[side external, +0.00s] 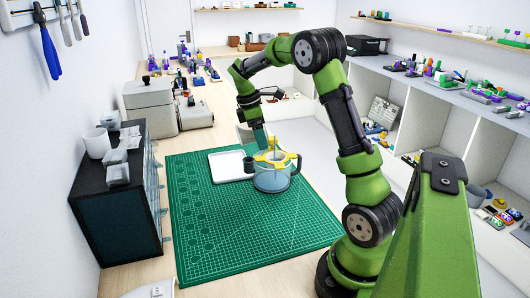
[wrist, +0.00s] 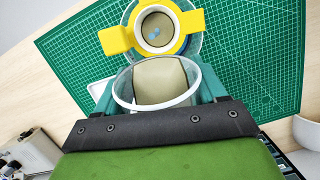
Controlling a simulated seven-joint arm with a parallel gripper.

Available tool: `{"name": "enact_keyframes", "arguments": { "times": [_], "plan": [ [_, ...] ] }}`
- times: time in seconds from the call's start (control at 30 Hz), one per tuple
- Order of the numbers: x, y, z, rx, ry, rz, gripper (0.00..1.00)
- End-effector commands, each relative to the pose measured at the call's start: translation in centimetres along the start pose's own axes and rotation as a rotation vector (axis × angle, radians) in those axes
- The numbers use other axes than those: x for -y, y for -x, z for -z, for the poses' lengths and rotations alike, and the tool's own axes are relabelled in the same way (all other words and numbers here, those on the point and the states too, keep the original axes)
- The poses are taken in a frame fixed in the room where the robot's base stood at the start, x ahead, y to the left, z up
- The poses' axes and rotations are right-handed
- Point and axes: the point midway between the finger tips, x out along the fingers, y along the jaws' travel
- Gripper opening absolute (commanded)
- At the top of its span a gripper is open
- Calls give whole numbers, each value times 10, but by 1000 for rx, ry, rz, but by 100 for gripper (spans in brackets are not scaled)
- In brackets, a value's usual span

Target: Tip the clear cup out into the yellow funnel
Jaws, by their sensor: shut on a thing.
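The clear cup (wrist: 160,85) is between my gripper's teal fingers in the wrist view, with its round rim toward the funnel. A beige surface shows inside or through it; I cannot tell which. My gripper (side external: 260,140) is shut on the cup, just above the funnel in the side view, where the cup is hard to make out. The yellow funnel (wrist: 110,40) sits on a clear round vessel (side external: 271,182) on the green mat. Small blue bits show in the funnel's opening in the wrist view. The funnel (side external: 268,158) is partly hidden in the side view.
A white tray (side external: 228,168) lies on the green cutting mat (side external: 225,240) left of the vessel. A dark cabinet (side external: 112,205) with pale containers stands at the left. Grey boxes (side external: 150,108) stand behind the mat. The front of the mat is clear.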

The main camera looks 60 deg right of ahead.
Motion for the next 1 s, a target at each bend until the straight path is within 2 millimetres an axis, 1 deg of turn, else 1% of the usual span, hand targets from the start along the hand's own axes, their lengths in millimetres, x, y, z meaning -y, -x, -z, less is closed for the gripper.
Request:
{"name": "enact_keyframes", "arguments": {
  "times": [0.53, 1.0],
  "plan": [
    [0, 0, -11, -94, -3, -1, 35],
    [0, 2, -12, -177, -1, 0, 35]
  ]
}}
